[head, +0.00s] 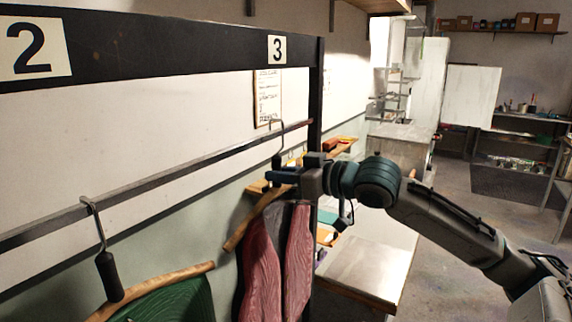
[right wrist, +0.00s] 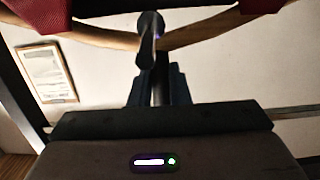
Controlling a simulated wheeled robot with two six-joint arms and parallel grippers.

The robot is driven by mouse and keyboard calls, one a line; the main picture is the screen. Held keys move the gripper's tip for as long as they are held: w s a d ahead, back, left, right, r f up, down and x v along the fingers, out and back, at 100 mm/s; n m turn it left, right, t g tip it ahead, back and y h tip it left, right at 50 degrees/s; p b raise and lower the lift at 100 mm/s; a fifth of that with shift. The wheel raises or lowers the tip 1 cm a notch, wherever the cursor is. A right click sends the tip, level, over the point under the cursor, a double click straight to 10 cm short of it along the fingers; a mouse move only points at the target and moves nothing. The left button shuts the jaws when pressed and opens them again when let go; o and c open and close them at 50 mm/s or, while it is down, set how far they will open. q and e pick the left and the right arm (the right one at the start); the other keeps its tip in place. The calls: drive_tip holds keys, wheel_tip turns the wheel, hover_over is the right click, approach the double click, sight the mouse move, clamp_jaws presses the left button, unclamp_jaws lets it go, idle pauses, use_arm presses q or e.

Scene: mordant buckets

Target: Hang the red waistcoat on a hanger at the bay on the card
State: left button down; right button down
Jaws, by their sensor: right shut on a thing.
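The red waistcoat (head: 262,262), with a dark grey middle, hangs from a wooden hanger (head: 243,232) below my right gripper (head: 280,177). The right gripper is shut on the hanger's dark neck, which also shows between the fingers in the right wrist view (right wrist: 152,50). The hanger's metal hook (head: 277,133) is at the height of the rail (head: 200,172), close to the placard 3 (head: 277,49). I cannot tell whether the hook rests on the rail. A framed paper (head: 266,97) is on the wall; its writing is too small to read. My left gripper is out of view.
A green garment (head: 170,302) hangs on another wooden hanger from the rail below the placard 2 (head: 36,47). A dark post (head: 315,90) ends the rack just right of the hook. The rail between both hangers is clear. A table (head: 365,268) stands behind.

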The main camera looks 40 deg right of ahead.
drive_tip(key=shift+w+a+r+p, duration=0.1)
drive_tip(key=shift+w+a+p, duration=0.1)
drive_tip(key=shift+w+p, duration=0.45)
drive_tip(key=shift+w+a+r+p, duration=0.1)
drive_tip(key=shift+w+a+p, duration=0.15)
drive_tip(key=shift+p, duration=0.7)
drive_tip(key=shift+d+f+b, duration=0.1)
drive_tip(key=shift+f+b, duration=0.8)
drive_tip(key=shift+f, duration=0.3)
drive_tip(key=c, duration=1.3)
unclamp_jaws()
drive_tip(key=shift+f, duration=0.1)
